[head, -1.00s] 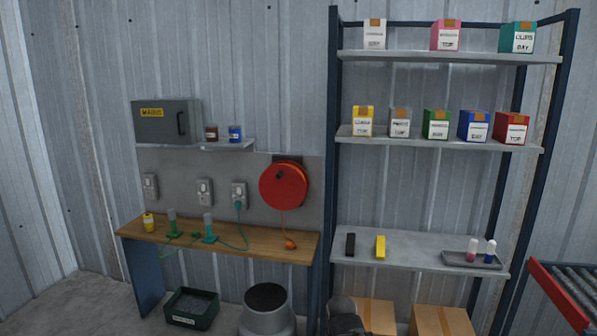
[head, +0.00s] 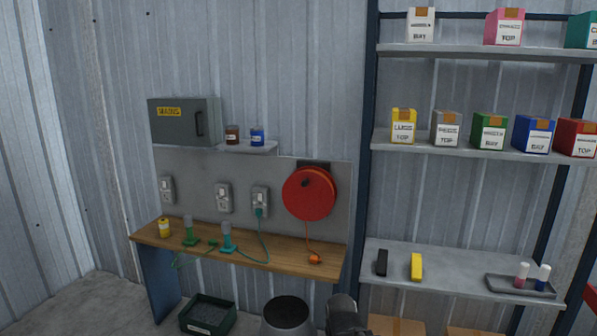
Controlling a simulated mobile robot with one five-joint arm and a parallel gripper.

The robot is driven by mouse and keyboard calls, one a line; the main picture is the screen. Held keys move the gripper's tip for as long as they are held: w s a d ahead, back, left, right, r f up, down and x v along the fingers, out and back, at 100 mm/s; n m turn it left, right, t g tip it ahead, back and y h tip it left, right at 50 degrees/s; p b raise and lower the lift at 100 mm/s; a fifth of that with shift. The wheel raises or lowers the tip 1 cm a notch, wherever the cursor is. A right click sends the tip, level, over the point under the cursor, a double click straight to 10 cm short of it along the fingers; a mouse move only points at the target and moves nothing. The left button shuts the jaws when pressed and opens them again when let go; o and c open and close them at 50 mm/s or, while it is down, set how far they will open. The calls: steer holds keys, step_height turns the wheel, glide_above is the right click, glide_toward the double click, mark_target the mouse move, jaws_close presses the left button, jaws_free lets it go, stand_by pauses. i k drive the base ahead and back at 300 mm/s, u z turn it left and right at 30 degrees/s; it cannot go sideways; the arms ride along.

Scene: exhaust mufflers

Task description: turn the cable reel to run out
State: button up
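The cable reel (head: 309,194) is a round red drum on a dark bracket, fixed to the grey wall panel above the right end of the wooden bench. A dark knob or handle shows on its face, left of and above the centre. An orange cable hangs from the reel down to an orange plug end (head: 315,259) at the bench top. A dark grey part of my arm (head: 343,316) shows at the bottom edge, below and right of the reel and apart from it. My gripper's fingers cannot be made out.
The wooden bench (head: 282,251) holds a yellow can (head: 164,228) and two green-based items (head: 227,238), one wired to a wall socket (head: 260,202). A shelf rack (head: 455,275) with boxes stands at the right. A grey bin (head: 287,315) and green crate (head: 208,316) stand low in front.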

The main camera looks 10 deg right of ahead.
mark_target(310, 193)
steer(key=i, duration=0.4)
steer(key=z, duration=0.05)
steer(key=k, duration=1.3)
steer(key=z, duration=0.15)
steer(key=i, duration=1.15)
steer(key=u, duration=0.75)
steer(key=i, duration=1)
steer(key=u, duration=0.65)
